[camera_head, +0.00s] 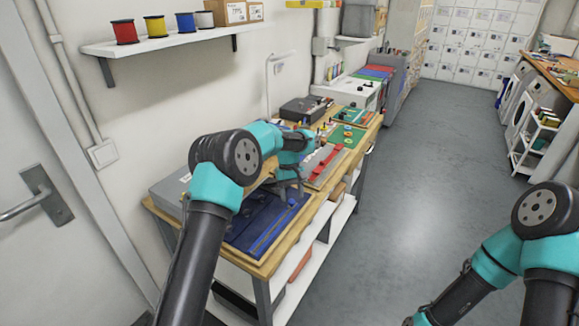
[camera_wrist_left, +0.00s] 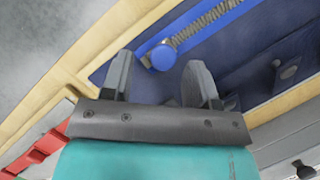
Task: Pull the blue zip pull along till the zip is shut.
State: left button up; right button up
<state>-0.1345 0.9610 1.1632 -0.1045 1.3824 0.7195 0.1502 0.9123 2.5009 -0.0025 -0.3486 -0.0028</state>
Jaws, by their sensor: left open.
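The blue zip pull (camera_wrist_left: 163,57) is a round knob at the lower-left end of the visible grey zip teeth (camera_wrist_left: 195,32) in the left wrist view. The teeth run up and to the right along a bright blue strip (camera_wrist_left: 232,20). My left gripper (camera_wrist_left: 160,64) is open, with the pull showing between its two fingertips; I cannot tell whether either finger touches it. In the head view my left gripper (camera_head: 290,194) is over the dark blue workwear piece (camera_head: 248,232) at the bench's near end, and the pull is not discernible there. My right gripper is out of view.
The wooden bench (camera_head: 256,268) carries a grey box (camera_head: 171,190), a red item (camera_head: 318,160) and a green board (camera_head: 345,134) further along. A wall shelf (camera_head: 165,42) with several spools is at upper left.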

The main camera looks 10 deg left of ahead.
pick_arm(q)
jog(key=v, duration=1.6)
jog(key=shift+w+r, duration=0.15)
